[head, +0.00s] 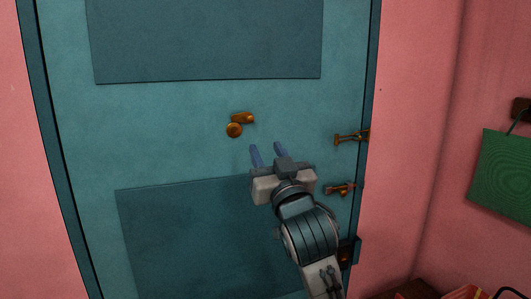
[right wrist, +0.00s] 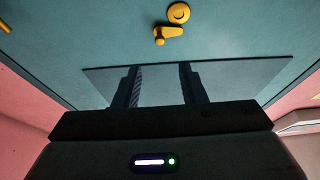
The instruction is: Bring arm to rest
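My right gripper (head: 268,155) is raised in front of a teal door in the head view. Its two blue fingers stand apart with nothing between them, and the right wrist view shows the same open fingers (right wrist: 158,86). A brass knob (head: 235,129) on the door is just above and left of the fingertips in the head view. The knob also shows in the right wrist view (right wrist: 178,13), beyond the fingers and apart from them. My left gripper is not in view.
The teal door (head: 180,130) fills most of the head view between pink walls. Brass latches (head: 350,137) (head: 340,189) sit at its right edge. A green hanging board (head: 505,172) is on the right wall. Some red and dark objects lie at the bottom right corner.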

